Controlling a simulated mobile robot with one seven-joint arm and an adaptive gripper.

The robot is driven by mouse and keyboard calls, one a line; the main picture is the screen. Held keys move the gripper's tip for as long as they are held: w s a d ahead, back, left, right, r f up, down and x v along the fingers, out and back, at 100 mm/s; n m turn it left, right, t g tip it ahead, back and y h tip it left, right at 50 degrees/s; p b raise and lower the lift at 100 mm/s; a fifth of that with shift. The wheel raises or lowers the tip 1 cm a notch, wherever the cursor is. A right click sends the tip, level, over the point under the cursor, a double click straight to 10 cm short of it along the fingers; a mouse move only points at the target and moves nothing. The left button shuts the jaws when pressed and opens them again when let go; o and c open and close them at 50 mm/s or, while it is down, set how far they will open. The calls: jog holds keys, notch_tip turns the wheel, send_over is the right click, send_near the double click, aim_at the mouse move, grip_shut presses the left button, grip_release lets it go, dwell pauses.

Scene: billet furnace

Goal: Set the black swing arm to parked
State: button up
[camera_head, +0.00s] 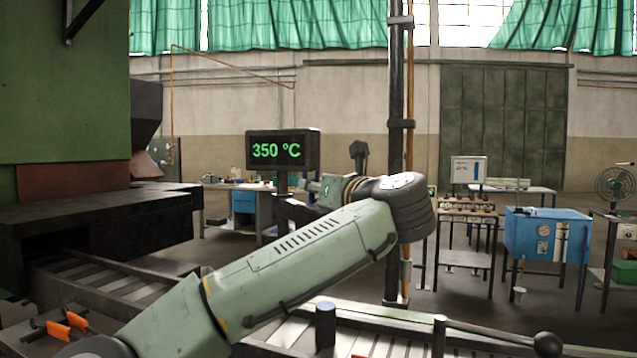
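A black swing arm (490,333) with a round ball knob at its end lies low at the lower right. It runs to the right from an upright post (439,337) beside the roller track. The knob end is free, and nothing touches the arm where I see it. My green arm crosses the middle of the view and folds back at its elbow, well left of and above the swing arm. My gripper is not clearly made out beyond the wrist, among dark shapes below the display, so its fingers cannot be read.
A display (283,150) reading 350 °C stands behind my arm. The dark furnace front (95,225) fills the left, with a roller track (110,285) running from it. A dark upright pole (396,110) stands just behind my elbow. A blue cabinet (547,234) and benches stand farther back.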

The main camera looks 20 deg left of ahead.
grip_shut()
dwell(0.4)
dwell(0.6)
